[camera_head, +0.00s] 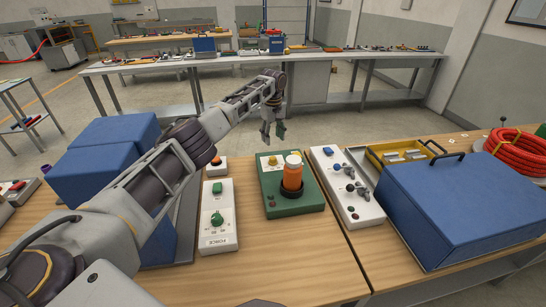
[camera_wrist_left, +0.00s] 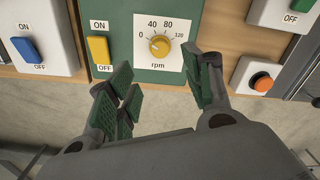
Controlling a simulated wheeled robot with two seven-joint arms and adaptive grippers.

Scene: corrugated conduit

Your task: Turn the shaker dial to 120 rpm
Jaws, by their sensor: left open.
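The green shaker (camera_head: 314,200) stands on the wooden bench with an orange bottle (camera_head: 292,178) on it. Its yellow dial (camera_wrist_left: 159,46) sits on a white plate marked 0, 40, 80, 120 and rpm in the left wrist view; the dial also shows in the head view (camera_head: 271,161). I cannot make out clearly which mark it points to. My left gripper (camera_head: 273,136) is open and empty above the bench's far edge, beyond the dial. In the wrist view its fingers (camera_wrist_left: 163,92) stand apart on either side below the dial, not touching it. My right gripper is not in view.
A yellow ON/OFF switch (camera_wrist_left: 98,50) is beside the dial. A white box with a green knob (camera_head: 217,219), an orange-button box (camera_head: 216,166) and a white box with a blue switch (camera_head: 345,190) flank the shaker. A large blue case (camera_head: 450,205) fills the right side.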

